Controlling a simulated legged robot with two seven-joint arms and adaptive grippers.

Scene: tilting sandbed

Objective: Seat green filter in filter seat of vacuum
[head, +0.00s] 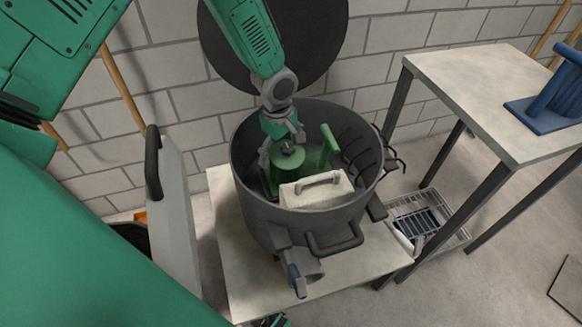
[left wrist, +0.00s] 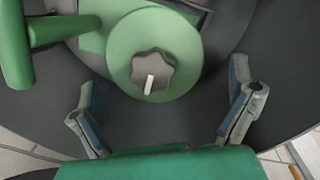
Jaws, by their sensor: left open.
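The vacuum is a grey open drum (head: 250,215) with a black front handle. Inside it is a green round part with a dark star-shaped knob, which looks like the green filter (head: 289,168); a green upright handle (head: 328,146) stands beside it. My left gripper (head: 281,150) reaches down into the drum, just over the knob. In the left wrist view the filter (left wrist: 124,62) lies beyond the open fingers (left wrist: 165,112), which are wide apart with nothing between them. The filter seat cannot be made out. My right gripper is not in view.
A pale box with a handle (head: 318,190) sits in the drum, right of the filter. The drum's rim surrounds my gripper. A round dark disc (head: 320,70) stands behind. A table (head: 480,85) with a blue object (head: 553,105) is at right.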

